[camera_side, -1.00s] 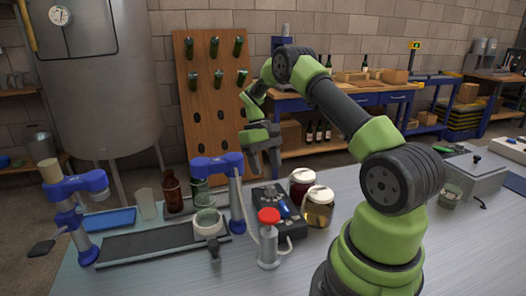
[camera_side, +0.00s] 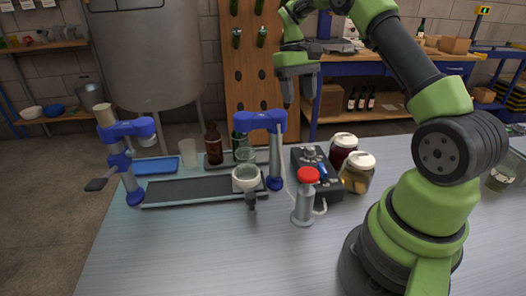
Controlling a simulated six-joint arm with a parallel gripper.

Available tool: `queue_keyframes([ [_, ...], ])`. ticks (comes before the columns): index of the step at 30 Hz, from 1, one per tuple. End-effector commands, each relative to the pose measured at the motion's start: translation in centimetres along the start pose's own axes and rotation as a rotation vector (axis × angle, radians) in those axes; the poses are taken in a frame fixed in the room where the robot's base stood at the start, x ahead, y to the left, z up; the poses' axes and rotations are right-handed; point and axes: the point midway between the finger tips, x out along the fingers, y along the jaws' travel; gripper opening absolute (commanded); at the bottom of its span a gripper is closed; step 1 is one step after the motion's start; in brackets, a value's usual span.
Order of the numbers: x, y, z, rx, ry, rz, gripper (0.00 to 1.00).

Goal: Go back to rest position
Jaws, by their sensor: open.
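My gripper (camera_side: 298,92) hangs in the air above the back of the metal table (camera_side: 200,262), with its fingers pointing down. It is open, and nothing shows between its fingers. In the picture it is above the black control box (camera_side: 323,190) and apart from everything on the table. My green and black arm reaches up from the right and bends over to the left.
A blue-armed bench device (camera_side: 205,190) with a dark strip fills the table's left middle. A red-topped pump (camera_side: 304,202), an amber jar (camera_side: 357,176) and a dark red jar (camera_side: 342,148) stand near the box. A brown bottle (camera_side: 213,147) stands behind. The front is clear.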

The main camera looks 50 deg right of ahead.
Motion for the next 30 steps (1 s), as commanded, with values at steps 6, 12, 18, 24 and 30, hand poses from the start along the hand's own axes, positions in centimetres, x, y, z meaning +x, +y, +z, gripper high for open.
queue_keyframes([
  [6,-6.1,-5.2,5.4,-0.069,0.203,-0.009,0.52],
  [12,-8.9,-8.8,11.8,-0.119,0.384,-0.061,0.52],
  [18,-9.3,-11.1,18.5,-0.16,0.556,-0.153,0.52],
  [24,-7.6,-11.8,24.2,-0.186,0.702,-0.276,0.52],
  [30,-5.6,-11.8,27.1,-0.195,0.782,-0.372,0.52],
])
